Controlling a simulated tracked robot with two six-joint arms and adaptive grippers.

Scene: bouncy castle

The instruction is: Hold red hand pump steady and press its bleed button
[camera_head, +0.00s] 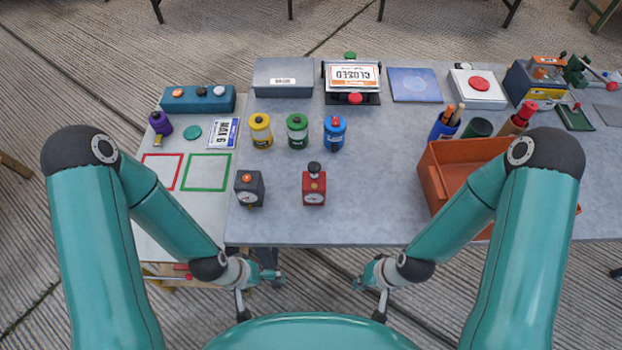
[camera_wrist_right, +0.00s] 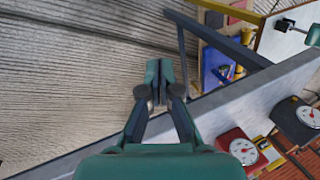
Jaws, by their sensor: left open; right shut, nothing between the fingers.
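The red hand pump (camera_head: 314,188) stands upright near the front edge of the grey table, with a dark knob on top and a round dial on its front. It also shows in the right wrist view (camera_wrist_right: 240,148), partly cut by my gripper body. The bleed button is too small to tell apart. My left gripper (camera_head: 282,277) is open and empty in front of the table edge, left of the pump. My right gripper (camera_head: 357,284) is shut and empty in front of the table edge, right of the pump. Its closed fingers (camera_wrist_right: 159,75) point over the floor.
A dark grey pump (camera_head: 249,188) stands left of the red one. Yellow (camera_head: 260,131), green (camera_head: 297,131) and blue (camera_head: 334,133) canisters stand behind. An orange bin (camera_head: 435,185) is to the right. The table between the red pump and bin is clear.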

